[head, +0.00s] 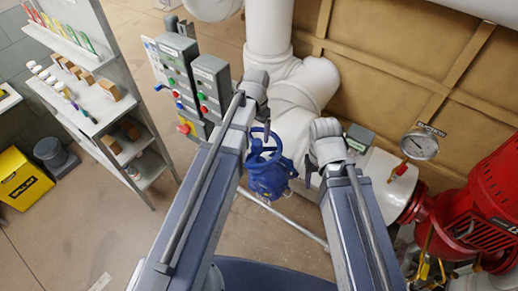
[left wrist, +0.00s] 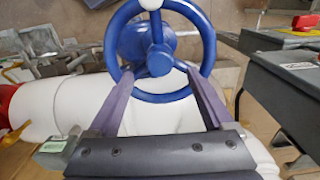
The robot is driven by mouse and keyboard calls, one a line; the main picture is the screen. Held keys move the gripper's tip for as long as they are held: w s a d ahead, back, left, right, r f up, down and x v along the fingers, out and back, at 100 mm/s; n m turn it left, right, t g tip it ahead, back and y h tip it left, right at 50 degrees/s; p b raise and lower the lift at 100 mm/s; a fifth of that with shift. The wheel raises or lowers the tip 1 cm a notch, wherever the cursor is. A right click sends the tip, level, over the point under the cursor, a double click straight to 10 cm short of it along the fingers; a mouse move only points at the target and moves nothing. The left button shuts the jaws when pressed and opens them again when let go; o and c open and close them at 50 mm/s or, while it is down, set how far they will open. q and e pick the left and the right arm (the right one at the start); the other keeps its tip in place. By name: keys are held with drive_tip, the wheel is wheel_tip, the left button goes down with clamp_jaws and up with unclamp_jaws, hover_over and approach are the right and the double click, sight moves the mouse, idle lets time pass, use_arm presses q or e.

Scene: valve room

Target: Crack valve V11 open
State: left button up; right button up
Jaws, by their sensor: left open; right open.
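A blue valve with a round, spoked handwheel (head: 262,152) stands on the white pipework in the middle of the head view. The wheel (left wrist: 158,72) fills the top middle of the left wrist view, with its hub and spokes clear. I cannot read a V11 label on it. My left gripper (head: 266,128) is open at the wheel. In the left wrist view its two fingers (left wrist: 158,72) reach to the rim, one on each side of the hub; whether they touch it I cannot tell. My right gripper (head: 310,172) is open and empty just right of the valve, partly hidden by its arm.
Grey control boxes (head: 193,80) with coloured buttons stand close left of the valve. White pipes (head: 268,30) rise behind. A gauge (head: 419,146) and red pump (head: 485,215) are at right. A shelf (head: 90,100) and yellow bin (head: 22,180) stand at left.

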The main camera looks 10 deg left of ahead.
idle(0.4)
use_arm(q)
drive_tip(key=m, duration=0.8)
drive_tip(key=m, duration=0.3)
drive_tip(key=shift+m, duration=0.4)
drive_tip(key=m, duration=0.4)
